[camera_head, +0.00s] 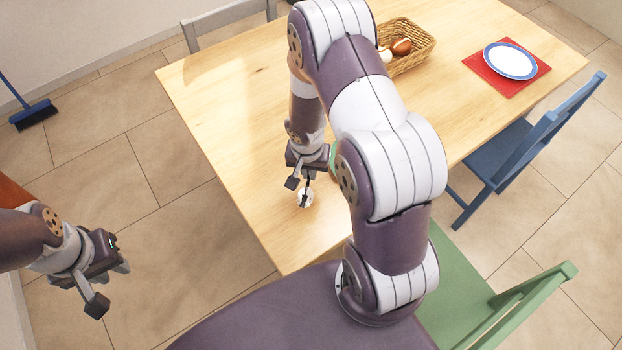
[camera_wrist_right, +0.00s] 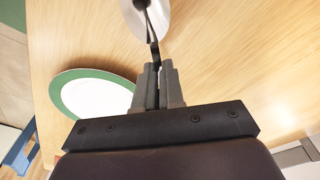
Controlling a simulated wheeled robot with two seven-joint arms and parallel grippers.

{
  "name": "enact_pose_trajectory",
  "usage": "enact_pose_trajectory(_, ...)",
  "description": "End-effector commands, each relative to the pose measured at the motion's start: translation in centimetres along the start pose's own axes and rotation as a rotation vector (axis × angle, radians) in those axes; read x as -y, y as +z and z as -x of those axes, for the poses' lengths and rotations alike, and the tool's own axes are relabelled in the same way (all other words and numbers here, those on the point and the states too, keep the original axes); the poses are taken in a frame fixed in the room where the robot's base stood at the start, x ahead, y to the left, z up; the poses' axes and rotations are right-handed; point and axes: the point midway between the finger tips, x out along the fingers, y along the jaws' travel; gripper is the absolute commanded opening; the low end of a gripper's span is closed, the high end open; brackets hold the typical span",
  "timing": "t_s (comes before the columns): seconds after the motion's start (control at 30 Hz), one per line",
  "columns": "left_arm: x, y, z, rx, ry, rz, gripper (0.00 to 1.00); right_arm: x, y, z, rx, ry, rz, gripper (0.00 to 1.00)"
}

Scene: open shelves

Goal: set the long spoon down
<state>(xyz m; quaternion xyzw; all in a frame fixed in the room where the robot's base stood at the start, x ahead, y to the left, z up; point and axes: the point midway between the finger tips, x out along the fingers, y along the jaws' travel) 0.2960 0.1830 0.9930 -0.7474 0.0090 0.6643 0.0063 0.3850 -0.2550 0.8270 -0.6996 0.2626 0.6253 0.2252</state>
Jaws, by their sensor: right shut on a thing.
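My right gripper (camera_head: 305,180) is low over the near left part of the wooden table, pointing down. In the right wrist view the right gripper (camera_wrist_right: 158,72) is shut on the thin dark handle of the long spoon (camera_wrist_right: 153,45). The spoon reaches away from the fingers to a shiny, pale rounded shape (camera_wrist_right: 152,16) at the top edge. I cannot tell whether that shape is its bowl or a separate dish, nor whether the spoon touches the table. My left gripper (camera_head: 108,284) is open and empty, off the table over the floor.
A green-rimmed white plate (camera_wrist_right: 72,85) lies beside the right gripper, mostly hidden by my arm in the head view. A wicker basket (camera_head: 412,62) and a blue-rimmed plate (camera_head: 510,62) on a red mat (camera_head: 478,75) are farther back. The table's left part (camera_head: 235,110) is bare.

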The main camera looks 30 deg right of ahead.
Motion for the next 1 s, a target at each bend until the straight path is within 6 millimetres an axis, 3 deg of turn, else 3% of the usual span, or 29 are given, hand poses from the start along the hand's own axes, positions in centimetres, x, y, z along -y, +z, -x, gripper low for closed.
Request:
enact_pose_trajectory(0.2,0.0,0.2,-1.5,0.0,0.0,0.0,0.3,0.2,0.5,-3.8,0.001,0.0,0.001,0.0)
enact_pose_trajectory(0.63,0.0,0.2,-2.0,0.0,0.0,0.0,0.3,0.2,0.6,-4.5,0.0,0.0,-0.001,0.0)
enact_pose_trajectory(0.7,0.0,0.2,-1.7,0.0,0.0,0.0,0.3,0.2,0.5,-4.3,0.0,0.0,-0.001,0.31)
enact_pose_trajectory(1.0,0.0,0.2,-1.5,0.0,0.0,0.0,0.3,0.2,0.5,-4.1,0.0,0.0,0.0,0.34)
